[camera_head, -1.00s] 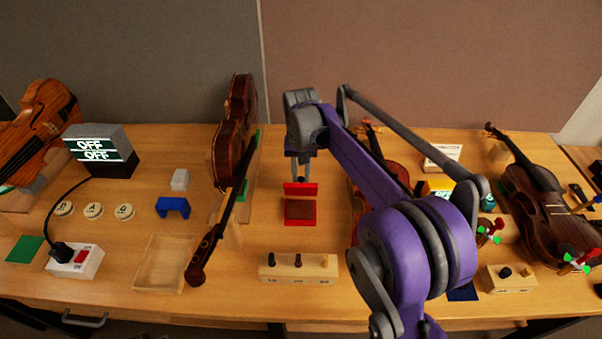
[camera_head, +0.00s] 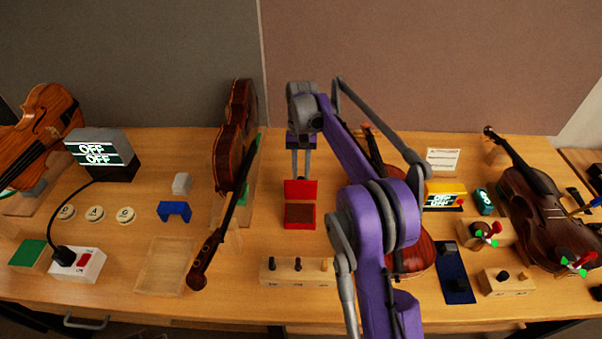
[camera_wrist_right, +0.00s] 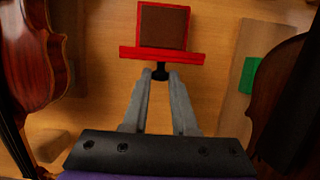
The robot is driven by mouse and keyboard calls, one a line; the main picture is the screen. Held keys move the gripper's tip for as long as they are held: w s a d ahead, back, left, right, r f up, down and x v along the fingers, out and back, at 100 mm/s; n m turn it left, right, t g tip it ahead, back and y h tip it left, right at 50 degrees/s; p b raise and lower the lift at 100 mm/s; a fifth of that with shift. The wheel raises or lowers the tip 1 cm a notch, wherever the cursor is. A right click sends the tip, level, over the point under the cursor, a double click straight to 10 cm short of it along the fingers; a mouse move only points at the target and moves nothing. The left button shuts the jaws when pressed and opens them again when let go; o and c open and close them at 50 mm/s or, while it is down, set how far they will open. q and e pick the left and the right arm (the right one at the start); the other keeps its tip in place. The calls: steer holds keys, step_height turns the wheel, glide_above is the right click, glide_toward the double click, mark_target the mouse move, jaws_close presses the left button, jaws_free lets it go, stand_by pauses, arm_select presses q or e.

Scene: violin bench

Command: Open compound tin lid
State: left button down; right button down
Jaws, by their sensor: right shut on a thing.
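The red compound tin (camera_head: 300,227) stands on the bench with its lid (camera_head: 300,189) raised about upright along its back edge. Brown compound shows inside the tin. In the right wrist view the tin (camera_wrist_right: 187,31) is at the top, and the lid (camera_wrist_right: 133,53) shows edge-on as a red bar. My right gripper (camera_head: 301,175) is behind the lid. In the wrist view its fingers (camera_wrist_right: 160,76) are shut on the lid's small dark knob (camera_wrist_right: 160,68). My left gripper is not in view.
Another violin (camera_head: 411,258) lies to the right, partly hidden by my arm. A wooden block with pegs (camera_head: 283,274) is in front. Bare bench surrounds the tin.

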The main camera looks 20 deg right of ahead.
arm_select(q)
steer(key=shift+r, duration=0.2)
arm_select(e)
steer(key=shift+w+d+f+g, duration=0.1)
steer(key=shift+w+g, duration=0.15)
steer(key=shift+g, duration=0.05)
steer(key=c, duration=0.7)
jaws_free()
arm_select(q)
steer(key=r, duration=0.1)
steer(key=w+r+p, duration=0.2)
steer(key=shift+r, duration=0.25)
arm_select(e)
steer(key=v, duration=1.1)
steer(key=shift+d+f, duration=0.1)
steer(key=shift+d, duration=0.05)
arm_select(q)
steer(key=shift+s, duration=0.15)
arm_select(e)
steer(key=shift+s, duration=0.1)
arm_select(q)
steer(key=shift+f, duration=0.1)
arm_select(e)
steer(key=shift+f, duration=0.15)
